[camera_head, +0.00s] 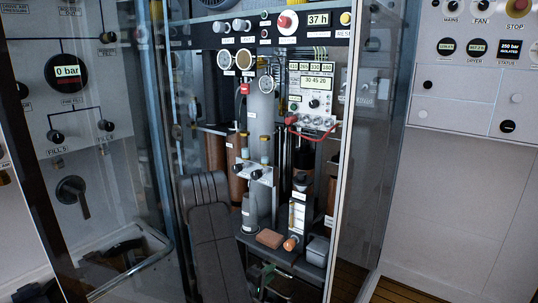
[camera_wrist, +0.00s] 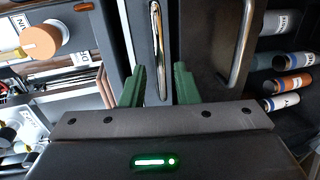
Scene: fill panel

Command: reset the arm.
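My gripper (camera_wrist: 159,72) shows in the wrist view with its two green fingers well apart. Nothing is held between them. A shiny metal bar handle (camera_wrist: 157,35) lies beyond the gap, in line with it; I cannot tell how far off it is. In the head view my dark grey arm rises in front of the lower cabinet, left of centre. Small green parts show low beside it, too dim to tell whether they are my fingers.
The cabinet's shelf holds an orange-brown block (camera_head: 270,238) and a grey box (camera_head: 318,250). Glass panels stand either side. A panel reading 0 bar (camera_head: 67,72) is at left. In the wrist view, labelled cylinders (camera_wrist: 293,83) lie at right and an orange-faced knob (camera_wrist: 40,41) at upper left.

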